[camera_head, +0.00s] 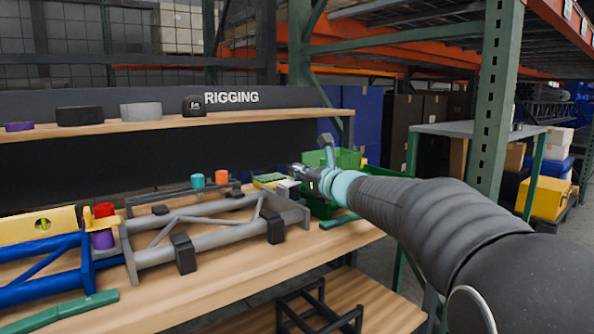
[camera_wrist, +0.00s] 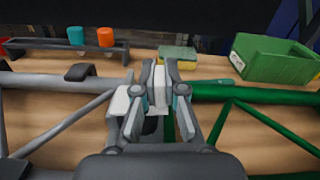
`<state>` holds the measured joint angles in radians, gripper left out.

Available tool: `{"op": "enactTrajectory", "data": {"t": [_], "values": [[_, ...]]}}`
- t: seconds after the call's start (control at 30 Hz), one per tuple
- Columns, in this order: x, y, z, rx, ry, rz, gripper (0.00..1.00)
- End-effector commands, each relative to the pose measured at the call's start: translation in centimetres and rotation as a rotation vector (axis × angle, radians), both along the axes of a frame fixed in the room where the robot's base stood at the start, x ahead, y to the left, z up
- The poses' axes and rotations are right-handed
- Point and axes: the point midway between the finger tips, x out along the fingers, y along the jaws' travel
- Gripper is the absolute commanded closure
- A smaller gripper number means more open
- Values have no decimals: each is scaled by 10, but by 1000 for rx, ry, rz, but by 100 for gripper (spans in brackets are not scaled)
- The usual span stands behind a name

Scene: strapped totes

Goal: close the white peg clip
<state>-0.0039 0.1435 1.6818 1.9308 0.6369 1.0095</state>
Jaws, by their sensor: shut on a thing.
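The white peg clip (camera_wrist: 121,102) shows in the wrist view at the end of the grey tube frame, just left of my gripper (camera_wrist: 160,76). My gripper's two fingers are close together, shut on the clip, and they hide much of it. Whether the clip is fully closed cannot be told. In the head view a small white part of the clip (camera_head: 289,189) shows at the right end of the grey frame, beside my gripper (camera_head: 303,176), which reaches in from the right and is small there.
The grey tube frame (camera_head: 205,231) lies on the wooden bench with black clips on it. A green tube frame (camera_wrist: 262,121) lies to the right in the wrist view. A green bin (camera_wrist: 272,60), a sponge (camera_wrist: 178,56) and a rack with teal and orange caps (camera_wrist: 66,48) stand behind.

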Motion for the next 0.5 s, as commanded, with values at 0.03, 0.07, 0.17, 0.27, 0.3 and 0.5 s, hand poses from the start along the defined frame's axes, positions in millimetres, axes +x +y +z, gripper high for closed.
{"op": "enactTrajectory", "data": {"t": [0.03,0.07,0.17,0.27,0.3,0.5], "values": [[0,0,-1,1,2,0,100],[0,0,-1,1,2,0,100],[0,0,-1,1,2,0,100],[0,0,-1,1,2,0,100],[0,0,-1,1,2,0,100],[0,0,-1,0,1,0,65]]}}
